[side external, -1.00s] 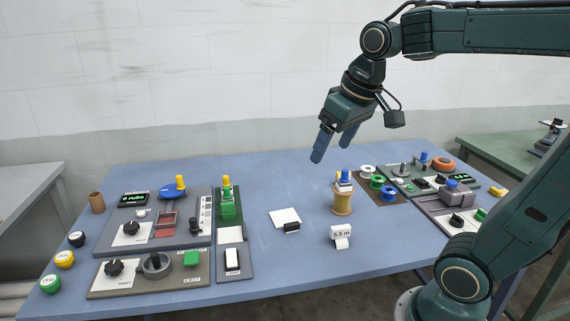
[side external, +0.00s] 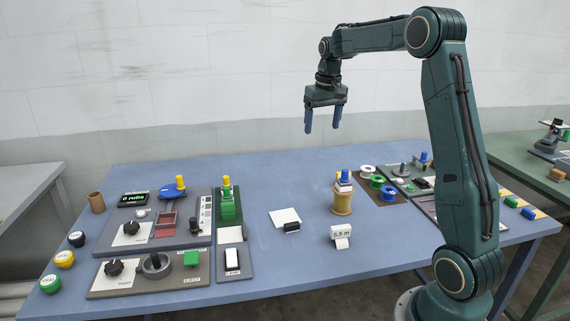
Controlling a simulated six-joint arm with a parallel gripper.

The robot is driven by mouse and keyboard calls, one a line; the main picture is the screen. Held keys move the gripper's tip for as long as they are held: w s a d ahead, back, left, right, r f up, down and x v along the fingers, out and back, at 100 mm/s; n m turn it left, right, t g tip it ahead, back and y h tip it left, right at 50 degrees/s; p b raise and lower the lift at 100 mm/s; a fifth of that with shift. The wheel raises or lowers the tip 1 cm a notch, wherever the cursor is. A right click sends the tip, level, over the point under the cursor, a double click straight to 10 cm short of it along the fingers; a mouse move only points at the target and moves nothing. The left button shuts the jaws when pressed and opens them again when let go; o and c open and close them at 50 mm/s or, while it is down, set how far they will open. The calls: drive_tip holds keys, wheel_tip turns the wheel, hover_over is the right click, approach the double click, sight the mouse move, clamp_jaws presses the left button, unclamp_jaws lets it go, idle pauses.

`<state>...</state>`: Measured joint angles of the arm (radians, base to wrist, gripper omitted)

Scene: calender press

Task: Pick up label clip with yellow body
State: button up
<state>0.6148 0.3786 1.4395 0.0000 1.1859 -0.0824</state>
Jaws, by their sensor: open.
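My gripper (side external: 322,128) is open and empty. It points straight down, high above the back middle of the blue table (side external: 270,262).
A spool with a blue top (side external: 342,197) stands mid-table. A white pad (side external: 285,216) and a small sign (side external: 341,235) lie nearby. Control panels (side external: 150,218) fill the left. Coloured rings (side external: 376,181) lie at the back right. My arm hides part of the right-hand panels.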

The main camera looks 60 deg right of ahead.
drive_tip(key=s+d+f+m, duration=0.1)
drive_tip(key=d+f, duration=0.4)
drive_tip(key=d, duration=0.3)
drive_tip(key=d+f+m+g+y, duration=0.1)
drive_tip(key=d+f, duration=0.5)
drive_tip(key=d, duration=0.2)
drive_tip(key=shift+s, duration=0.35)
drive_tip(key=shift+f, duration=0.15)
drive_tip(key=shift+f, duration=4.2)
drive_tip(key=shift+f, duration=2.6)
